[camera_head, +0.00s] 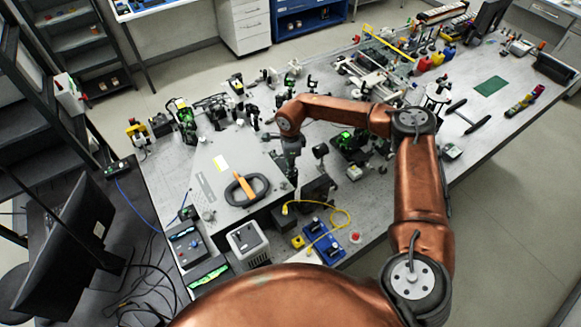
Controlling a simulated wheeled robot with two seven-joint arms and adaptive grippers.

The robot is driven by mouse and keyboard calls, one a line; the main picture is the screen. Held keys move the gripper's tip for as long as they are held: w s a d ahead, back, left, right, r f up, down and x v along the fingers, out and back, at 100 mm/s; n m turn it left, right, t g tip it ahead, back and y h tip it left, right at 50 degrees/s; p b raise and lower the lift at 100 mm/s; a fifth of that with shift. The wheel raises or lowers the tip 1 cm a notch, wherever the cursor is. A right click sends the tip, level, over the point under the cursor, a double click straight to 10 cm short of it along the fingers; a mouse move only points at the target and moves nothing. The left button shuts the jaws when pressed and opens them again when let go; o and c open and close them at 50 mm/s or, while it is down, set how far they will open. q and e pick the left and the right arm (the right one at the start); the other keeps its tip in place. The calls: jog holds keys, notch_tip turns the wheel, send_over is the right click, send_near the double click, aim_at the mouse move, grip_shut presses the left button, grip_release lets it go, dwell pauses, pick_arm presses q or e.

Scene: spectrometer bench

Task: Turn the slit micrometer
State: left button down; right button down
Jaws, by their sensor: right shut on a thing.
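The spectrometer, a grey flat-topped box (208,183) with a black ring-shaped item and an orange-handled tool on its lid, sits on the left part of the bench. My right arm reaches over the bench from the right and bends down at the box's right edge. My right gripper (292,172) points down there and is shut on a small part at that side. The part is hidden by the fingers and too small to make out; it is where the slit micrometer appears to be. My left gripper is not in view.
A dark block (318,188) and a yellow cable (340,213) lie just right of the gripper. A blue tray (324,246) and a grey instrument (247,243) stand in front. Several optical mounts crowd behind. A black monitor (72,240) stands at left.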

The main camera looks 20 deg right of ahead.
jog(key=shift+m+b, duration=0.4)
jog(key=shift+m, duration=0.1)
jog(key=m+b, duration=0.2)
jog(key=m, duration=0.2)
jog(key=shift+d, duration=0.1)
jog(key=m+b, duration=0.2)
jog(key=m, duration=0.1)
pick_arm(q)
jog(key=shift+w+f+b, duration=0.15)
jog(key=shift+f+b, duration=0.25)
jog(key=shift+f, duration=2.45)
pick_arm(e)
jog(key=shift+m, duration=1.3)
jog(key=shift+r, duration=0.1)
jog(key=c, duration=1.9)
grip_release()
